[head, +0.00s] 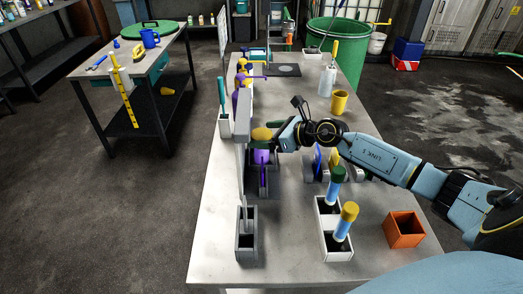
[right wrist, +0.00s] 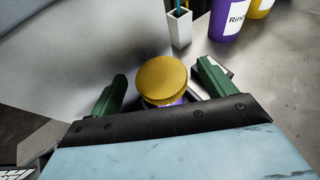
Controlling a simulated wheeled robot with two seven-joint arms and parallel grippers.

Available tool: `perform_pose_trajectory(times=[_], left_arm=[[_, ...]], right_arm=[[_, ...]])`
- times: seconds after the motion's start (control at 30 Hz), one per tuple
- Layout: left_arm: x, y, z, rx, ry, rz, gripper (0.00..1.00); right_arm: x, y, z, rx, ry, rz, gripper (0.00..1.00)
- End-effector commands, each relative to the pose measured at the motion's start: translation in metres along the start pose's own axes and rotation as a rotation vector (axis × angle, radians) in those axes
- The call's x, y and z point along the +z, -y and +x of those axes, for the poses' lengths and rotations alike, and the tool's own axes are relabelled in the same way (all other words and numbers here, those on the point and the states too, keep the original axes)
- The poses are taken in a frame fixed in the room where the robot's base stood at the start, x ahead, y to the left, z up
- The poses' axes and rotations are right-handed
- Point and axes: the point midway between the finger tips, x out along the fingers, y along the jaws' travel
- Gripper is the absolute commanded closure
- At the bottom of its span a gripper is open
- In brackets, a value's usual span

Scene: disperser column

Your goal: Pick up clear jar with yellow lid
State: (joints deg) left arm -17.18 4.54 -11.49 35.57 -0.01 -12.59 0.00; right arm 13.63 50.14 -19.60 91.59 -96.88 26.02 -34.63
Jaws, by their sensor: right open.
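The jar with a yellow lid (head: 262,134) stands in a dark holder on the table, beside the grey upright panel. Below the lid its body shows purple in the head view. The lid (right wrist: 162,78) also fills the middle of the right wrist view, with a little purple under it. My right gripper (head: 274,134) is at the jar's lid, coming from the right. In the right wrist view its two green fingers (right wrist: 160,84) are spread, one on each side of the lid, with gaps visible. Most of the jar's body is hidden in that view. My left gripper is not in view.
A grey holder (head: 246,243) stands at the near left. A yellow cup (head: 340,102) and a clear bottle (head: 327,80) are farther back.

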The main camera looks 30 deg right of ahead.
Motion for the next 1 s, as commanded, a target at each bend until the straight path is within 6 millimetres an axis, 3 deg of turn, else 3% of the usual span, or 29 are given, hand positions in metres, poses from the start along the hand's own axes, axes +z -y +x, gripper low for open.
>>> perform_pose_trajectory(times=[0.27,0.8,1.0], left_arm=[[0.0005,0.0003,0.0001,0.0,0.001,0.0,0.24],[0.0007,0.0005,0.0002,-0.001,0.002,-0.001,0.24],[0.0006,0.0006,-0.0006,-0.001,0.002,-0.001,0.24]], right_arm=[[0.0004,0.0,0.0034,0.0,0.0,-0.001,0.18],[0.0007,0.0002,0.003,-0.001,0.001,-0.001,0.86],[0.0026,0.0003,0.0022,-0.001,0.001,-0.001,0.86]])
